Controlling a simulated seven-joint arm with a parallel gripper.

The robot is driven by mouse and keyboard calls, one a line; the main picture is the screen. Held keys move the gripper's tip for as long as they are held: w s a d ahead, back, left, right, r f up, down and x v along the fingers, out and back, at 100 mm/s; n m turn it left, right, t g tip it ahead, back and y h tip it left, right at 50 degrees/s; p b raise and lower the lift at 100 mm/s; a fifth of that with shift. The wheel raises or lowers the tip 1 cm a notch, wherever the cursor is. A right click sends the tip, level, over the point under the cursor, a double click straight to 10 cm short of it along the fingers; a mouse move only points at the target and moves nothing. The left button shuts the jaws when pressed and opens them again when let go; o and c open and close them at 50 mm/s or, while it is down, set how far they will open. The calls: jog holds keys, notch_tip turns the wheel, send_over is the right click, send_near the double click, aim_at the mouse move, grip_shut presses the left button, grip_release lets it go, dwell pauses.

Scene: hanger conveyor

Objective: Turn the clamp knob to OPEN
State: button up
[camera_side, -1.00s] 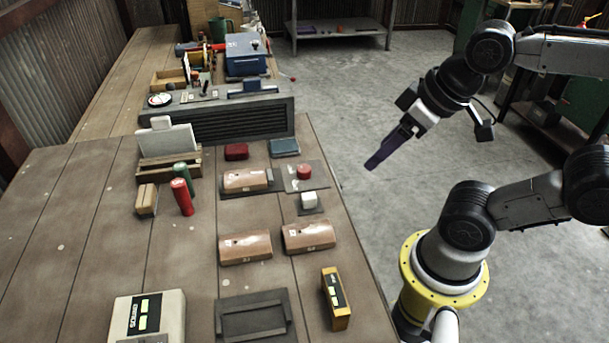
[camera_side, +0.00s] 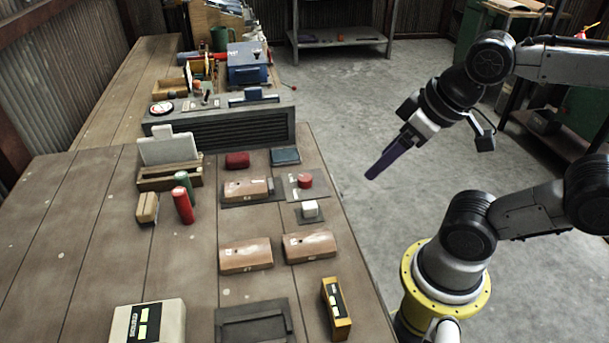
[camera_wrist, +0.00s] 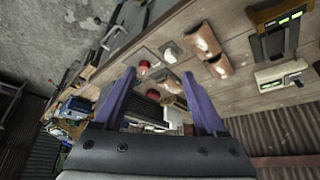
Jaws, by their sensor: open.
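No part is legibly marked as the clamp knob. A red round knob (camera_side: 305,181) stands on a grey plate near the bench's right edge, and a white block-like part (camera_side: 310,208) sits on a dark plate just in front of it. I cannot tell whether either is the clamp knob. Both also show in the wrist view, the red knob (camera_wrist: 144,67) and the white part (camera_wrist: 169,56). My gripper (camera_side: 372,176) hangs over the floor, right of the bench and apart from both. In the wrist view its purple fingers (camera_wrist: 158,75) are spread and empty.
Brown curved blocks (camera_side: 309,246) and a yellow-orange box (camera_side: 337,308) lie on the bench's near right. A long dark vented unit (camera_side: 220,130) crosses the back. The floor around my gripper is clear.

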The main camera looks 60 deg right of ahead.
jog(key=w+r+m+g, duration=0.1)
jog(key=w+r+m, duration=0.2)
jog(key=r+m, duration=0.15)
jog(key=m+g, duration=0.5)
jog(key=m, duration=0.2)
send_over(305, 178)
notch_tip(305, 178, down, 6)
jog(key=shift+n, duration=0.25)
notch_tip(305, 178, down, 14)
jog(key=shift+w+r, duration=0.1)
grip_shut()
